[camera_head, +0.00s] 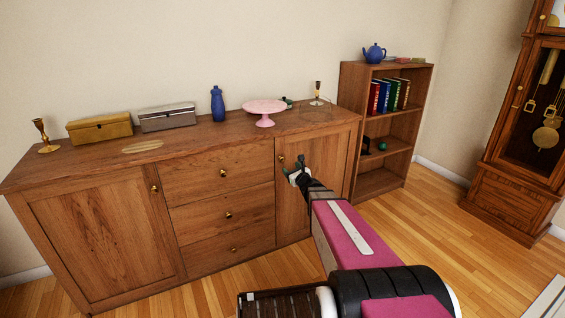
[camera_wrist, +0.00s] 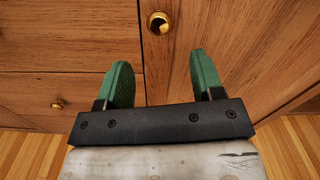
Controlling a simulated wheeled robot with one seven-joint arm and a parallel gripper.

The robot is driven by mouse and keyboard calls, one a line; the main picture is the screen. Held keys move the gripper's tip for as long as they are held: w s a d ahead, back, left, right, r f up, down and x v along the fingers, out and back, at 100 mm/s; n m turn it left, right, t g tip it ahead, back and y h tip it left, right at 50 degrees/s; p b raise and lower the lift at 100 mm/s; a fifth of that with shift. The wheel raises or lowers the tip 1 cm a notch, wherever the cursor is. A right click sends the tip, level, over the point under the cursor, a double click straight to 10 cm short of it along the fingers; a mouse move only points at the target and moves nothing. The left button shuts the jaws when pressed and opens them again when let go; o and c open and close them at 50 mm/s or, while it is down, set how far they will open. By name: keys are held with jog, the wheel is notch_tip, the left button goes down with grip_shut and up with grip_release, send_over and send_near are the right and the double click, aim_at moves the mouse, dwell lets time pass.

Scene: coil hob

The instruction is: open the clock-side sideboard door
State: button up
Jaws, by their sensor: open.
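The wooden sideboard (camera_head: 120,163) stands against the wall, with a door at each end and a column of drawers between. The clock-side door (camera_head: 325,150) is the right one, nearest the tall clock (camera_head: 530,120), and it looks shut. Its round brass knob (camera_head: 281,158) is at the door's upper left; it also shows in the wrist view (camera_wrist: 159,22). My gripper (camera_head: 295,170) is in front of this door. In the wrist view its two green fingers (camera_wrist: 158,80) are open and empty, and the knob appears beyond the fingertips, between them. My arm hides part of the door's lower area.
On the sideboard top are a pink cake stand (camera_head: 264,110), a blue bottle (camera_head: 218,104), two boxes and brass candlesticks. A bookshelf (camera_head: 384,125) stands close to the sideboard's right end. Bare wooden floor (camera_head: 440,225) lies to the right.

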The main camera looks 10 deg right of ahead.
aim_at(283, 161)
jog(key=x, duration=0.9)
jog(key=shift+w+a, duration=0.1)
jog(key=shift+w, duration=0.1)
jog(key=shift+c, duration=0.2)
jog(key=shift+s, duration=0.1)
grip_shut()
